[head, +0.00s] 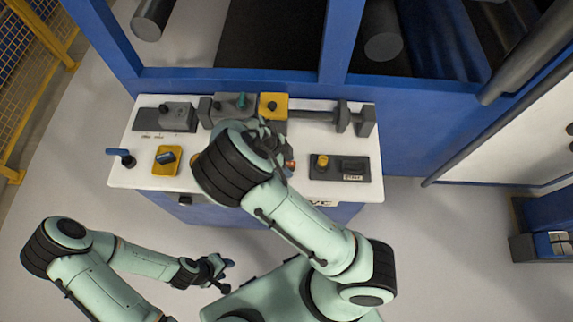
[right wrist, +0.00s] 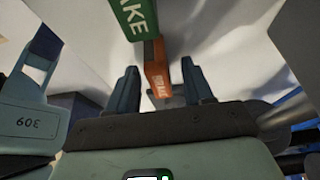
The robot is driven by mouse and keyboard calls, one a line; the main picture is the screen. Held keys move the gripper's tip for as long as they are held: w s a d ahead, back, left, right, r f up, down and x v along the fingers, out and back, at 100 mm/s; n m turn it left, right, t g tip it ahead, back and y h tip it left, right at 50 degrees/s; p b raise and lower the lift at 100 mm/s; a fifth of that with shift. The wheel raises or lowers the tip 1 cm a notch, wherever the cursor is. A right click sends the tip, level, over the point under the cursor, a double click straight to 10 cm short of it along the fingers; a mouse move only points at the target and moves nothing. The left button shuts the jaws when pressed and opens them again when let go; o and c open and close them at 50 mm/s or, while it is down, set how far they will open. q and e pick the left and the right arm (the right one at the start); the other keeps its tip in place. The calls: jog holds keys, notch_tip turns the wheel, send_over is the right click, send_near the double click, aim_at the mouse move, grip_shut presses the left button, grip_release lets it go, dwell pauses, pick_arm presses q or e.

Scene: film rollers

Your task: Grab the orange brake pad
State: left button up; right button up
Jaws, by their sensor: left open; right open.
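The orange brake pad (right wrist: 157,72) shows in the right wrist view, with part of its lettering visible. It hangs between the two fingers of my right gripper (right wrist: 158,66), with gaps on both sides. My right gripper is open. A green pad (right wrist: 131,14) with the letters "AKE" is just above the orange one. In the head view, my right arm covers most of this spot; a small orange bit (head: 290,165) shows beside the wrist. My left gripper (head: 226,275) is open and empty, low in front of the table.
The white table (head: 130,172) holds a yellow switch box (head: 167,160), a blue-handled lever (head: 122,157), a dark panel with a yellow knob (head: 323,160), and grey and yellow blocks at the back. A blue machine frame (head: 240,82) stands behind. The floor at left is clear.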

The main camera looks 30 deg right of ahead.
grip_shut()
